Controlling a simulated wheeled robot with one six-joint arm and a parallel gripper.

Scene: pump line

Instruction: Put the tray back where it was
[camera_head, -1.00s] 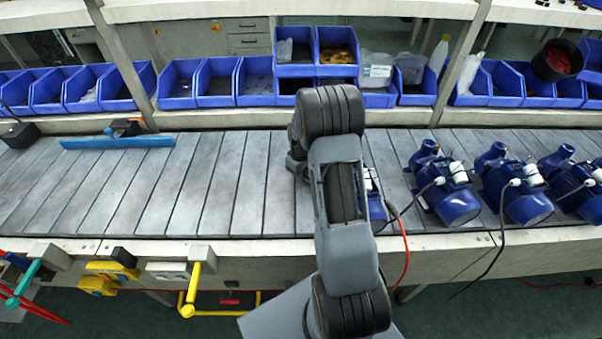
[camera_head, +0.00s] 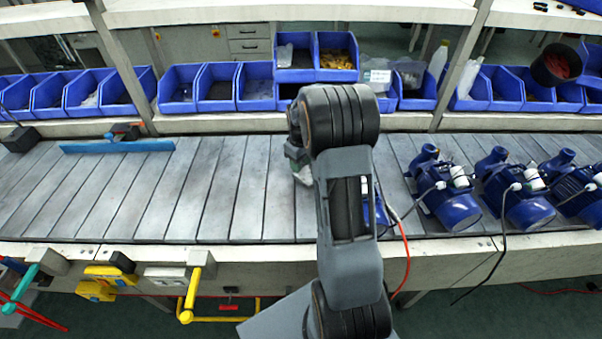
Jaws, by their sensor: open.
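No single thing is clearly marked as the tray. Blue open-topped bins stand in a row on the shelf behind the conveyor. Two of them, a left upper bin (camera_head: 295,74) and a right upper bin (camera_head: 337,75), sit on top of others. A long flat blue piece (camera_head: 117,146) lies on the conveyor at the left. My gripper (camera_head: 299,167) is low over the middle of the conveyor, mostly hidden behind my own arm. It is open, and I see nothing held in it.
Several blue pumps (camera_head: 447,189) with cables stand on the conveyor (camera_head: 215,185) at the right. One more is partly behind my arm. A black bucket (camera_head: 556,67) sits at the right of the shelf. Yellow handles (camera_head: 190,290) stick out in front.

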